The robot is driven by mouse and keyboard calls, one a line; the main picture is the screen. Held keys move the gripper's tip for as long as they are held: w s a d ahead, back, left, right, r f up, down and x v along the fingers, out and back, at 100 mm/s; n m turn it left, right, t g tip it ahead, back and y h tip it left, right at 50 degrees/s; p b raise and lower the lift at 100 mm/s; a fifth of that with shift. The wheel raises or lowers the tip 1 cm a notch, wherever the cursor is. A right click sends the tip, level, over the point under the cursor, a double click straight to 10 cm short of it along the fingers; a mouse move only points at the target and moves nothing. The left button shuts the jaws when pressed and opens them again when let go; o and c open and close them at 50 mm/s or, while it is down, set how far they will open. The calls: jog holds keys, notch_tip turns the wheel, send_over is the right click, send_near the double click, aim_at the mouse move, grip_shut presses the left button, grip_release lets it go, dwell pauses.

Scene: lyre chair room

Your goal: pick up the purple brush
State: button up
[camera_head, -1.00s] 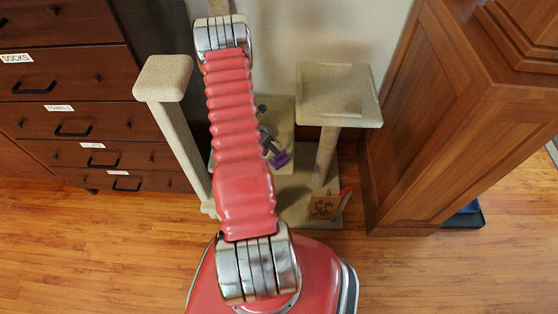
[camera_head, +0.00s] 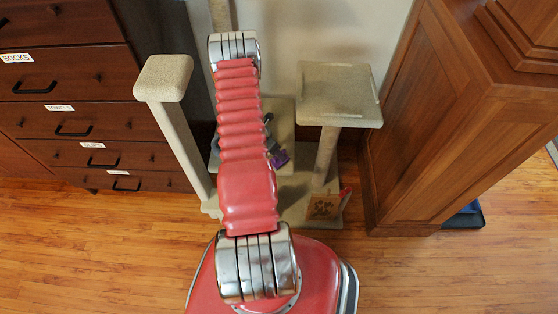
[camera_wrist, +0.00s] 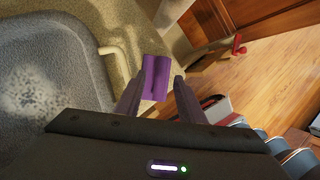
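The purple brush (camera_wrist: 156,77) lies on the beige carpeted surface in the wrist view. In the head view a small purple patch of it (camera_head: 280,158) shows just right of my arm. My gripper (camera_wrist: 160,76) is open, with one finger on each side of the brush. The brush's near end reaches between the fingers, and I cannot tell whether either finger touches it. In the head view my arm hides most of the gripper.
A cat tree with a left post platform (camera_head: 163,77) and a right square platform (camera_head: 339,93) stands around the spot.

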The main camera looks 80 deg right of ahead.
jog(key=shift+c, duration=0.6)
grip_shut()
dwell(0.3)
